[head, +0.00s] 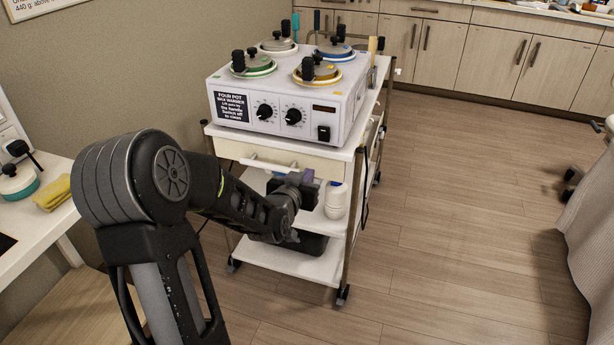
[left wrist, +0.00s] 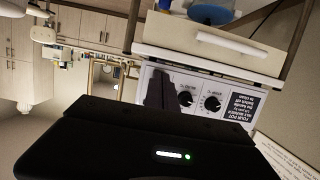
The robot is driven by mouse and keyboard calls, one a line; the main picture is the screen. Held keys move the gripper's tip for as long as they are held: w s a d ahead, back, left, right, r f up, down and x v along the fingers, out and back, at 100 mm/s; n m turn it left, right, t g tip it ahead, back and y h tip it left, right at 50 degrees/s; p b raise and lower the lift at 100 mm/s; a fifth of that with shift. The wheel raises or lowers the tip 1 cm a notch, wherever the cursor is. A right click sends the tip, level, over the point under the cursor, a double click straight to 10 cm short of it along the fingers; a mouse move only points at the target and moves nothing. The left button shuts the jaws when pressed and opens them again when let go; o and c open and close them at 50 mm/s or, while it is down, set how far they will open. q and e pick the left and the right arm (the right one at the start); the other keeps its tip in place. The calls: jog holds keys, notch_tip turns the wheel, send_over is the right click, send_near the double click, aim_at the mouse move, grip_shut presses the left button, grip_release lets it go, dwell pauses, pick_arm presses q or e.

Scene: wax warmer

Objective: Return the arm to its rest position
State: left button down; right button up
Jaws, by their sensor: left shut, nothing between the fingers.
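My left arm reaches in from the left of the head view. Its gripper (head: 308,188) is in front of the cart, below the drawer and near the shelf's white bottle; I cannot tell if it touches anything. In the left wrist view, which is upside down, the shut, empty fingers (left wrist: 160,90) point toward the warmer and drawer. The white four-pot wax warmer (head: 285,125) stands on the cart top, with green, blue, yellow and pale-rimmed lids on its pots. Its front knobs also show in the left wrist view (left wrist: 198,101). My right gripper is not in view.
The white cart (head: 340,152) has a drawer, whose handle (head: 268,164) faces me, and lower shelves. A white bottle (head: 336,200) stands on a shelf. A side table with a yellow cloth (head: 52,193) is at left. The floor right of the cart is clear; a draped curtain hangs far right.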

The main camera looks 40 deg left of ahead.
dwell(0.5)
pick_arm(q)
jog(key=s+d+f+g+h+p, duration=0.1)
jog(key=s+d+f+g+h, duration=0.25)
jog(key=d+f, duration=0.6)
jog(key=s+d+f+g+h+p, duration=0.2)
jog(key=s+d+f+g, duration=0.15)
jog(key=d+f, duration=0.55)
jog(key=s+d+f+m+g+h+p, duration=0.1)
jog(key=s+d+f+g+p, duration=0.1)
jog(key=s+d, duration=0.8)
jog(key=s+d+f+m+g+h+p, duration=0.1)
jog(key=s+d+f+g, duration=0.3)
jog(key=s+d, duration=0.5)
notch_tip(320, 180, down, 2)
jog(key=shift+s+d+f+g+h+p, duration=0.2)
jog(key=shift+s+d+g+h+p, duration=0.15)
jog(key=shift+s+h+p, duration=0.6)
jog(key=shift+s, duration=0.1)
jog(key=shift+a, duration=0.1)
